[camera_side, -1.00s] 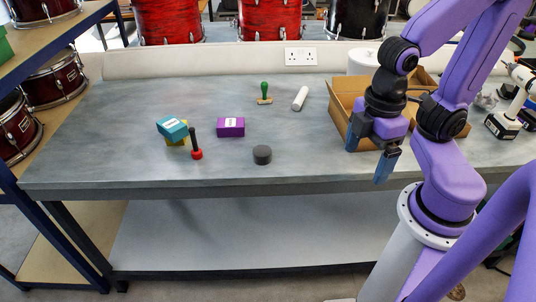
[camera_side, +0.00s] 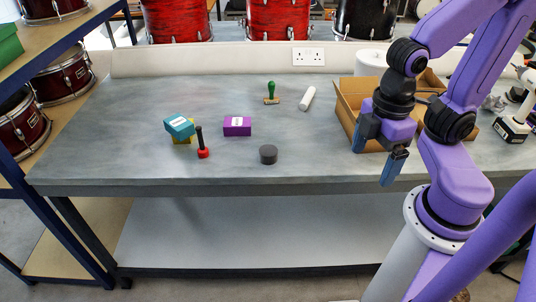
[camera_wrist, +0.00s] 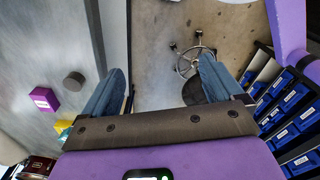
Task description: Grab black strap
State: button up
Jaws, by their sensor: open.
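No long, flat strap shows. A short dark grey round piece (camera_side: 268,154), which may be a rolled strap, sits on the bench near its front edge, right of centre. It also shows in the wrist view (camera_wrist: 74,81), left of my fingers. My gripper (camera_side: 378,152) is open and empty, to the right of this piece and apart from it, above the bench's front edge. In the wrist view my gripper (camera_wrist: 160,75) has its two blue fingers wide apart, with floor showing between them.
A purple box (camera_side: 237,126), a teal box (camera_side: 179,126) over a yellow one, and a red-based black-handled tool (camera_side: 203,150) stand to the left. An open cardboard box (camera_side: 348,105) is beside my gripper.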

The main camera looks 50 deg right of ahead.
jog(key=shift+c, duration=0.2)
jog(key=m, duration=3)
send_over(269, 150)
jog(key=f, duration=0.1)
notch_tip(269, 150, down, 18)
jog(key=shift+r, duration=0.2)
jog(key=c, duration=1.2)
